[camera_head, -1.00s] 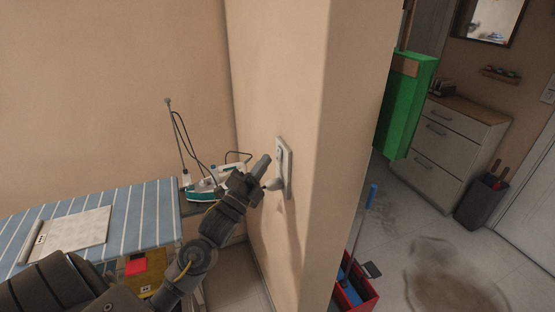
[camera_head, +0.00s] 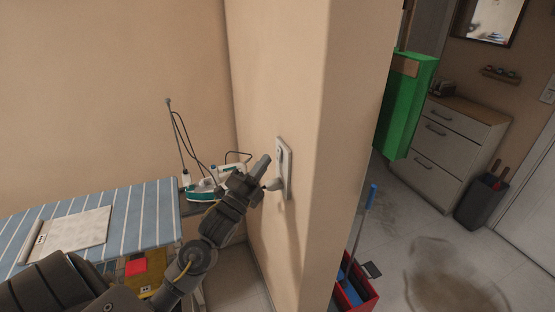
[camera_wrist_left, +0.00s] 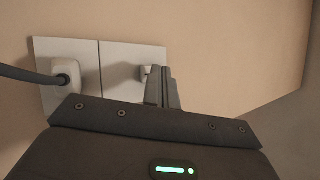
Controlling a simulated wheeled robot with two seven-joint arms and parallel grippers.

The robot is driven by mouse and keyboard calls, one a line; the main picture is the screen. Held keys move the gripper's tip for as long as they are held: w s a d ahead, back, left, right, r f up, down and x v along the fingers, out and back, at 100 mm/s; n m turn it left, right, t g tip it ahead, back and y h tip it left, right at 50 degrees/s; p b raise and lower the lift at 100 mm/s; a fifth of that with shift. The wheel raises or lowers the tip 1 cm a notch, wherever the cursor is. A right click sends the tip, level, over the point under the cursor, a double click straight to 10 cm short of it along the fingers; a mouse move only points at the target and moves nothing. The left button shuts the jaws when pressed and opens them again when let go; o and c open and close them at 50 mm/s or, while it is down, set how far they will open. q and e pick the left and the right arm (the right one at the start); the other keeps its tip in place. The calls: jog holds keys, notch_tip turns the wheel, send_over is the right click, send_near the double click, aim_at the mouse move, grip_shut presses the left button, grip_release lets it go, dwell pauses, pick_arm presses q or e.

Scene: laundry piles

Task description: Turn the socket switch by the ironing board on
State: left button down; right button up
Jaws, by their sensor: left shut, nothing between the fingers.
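The socket plate (camera_head: 286,152) is a white wall panel on the side of the beige pillar, near the ironing board (camera_head: 150,212). In the left wrist view the plate (camera_wrist_left: 118,58) has two halves: a plug (camera_wrist_left: 64,80) with a dark cable sits in the left half, and a small switch (camera_wrist_left: 146,72) sticks out of the right half. My left gripper (camera_head: 265,161) is shut and empty, with its fingertips close to the plate. In the left wrist view its fingers (camera_wrist_left: 163,75) are just right of the switch and partly overlap it; I cannot tell whether they touch. My right gripper is out of view.
An iron (camera_head: 203,190) rests at the far end of the board. The pillar bounds my left arm's right side.

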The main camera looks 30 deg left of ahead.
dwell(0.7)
pick_arm(q)
jog(key=shift+w+d, duration=0.25)
jog(key=shift+w, duration=0.15)
jog(key=shift+w+d+f, duration=0.1)
jog(key=shift+w+d, duration=0.1)
jog(key=shift+w, duration=0.05)
dwell(0.6)
jog(key=shift+s+a, duration=0.5)
jog(key=shift+s, duration=0.15)
jog(key=shift+s+a+r+p, duration=0.2)
jog(key=shift+s+a, duration=0.25)
jog(key=shift+s, duration=0.25)
jog(key=shift+s+a+r+p, duration=0.1)
jog(key=shift+s+a+p, duration=0.1)
jog(key=shift+s+a, duration=0.4)
jog(key=shift+s+a+r+p, duration=0.2)
jog(key=shift+s+a, duration=0.15)
jog(key=shift+s, duration=0.4)
jog(key=shift+f, duration=0.1)
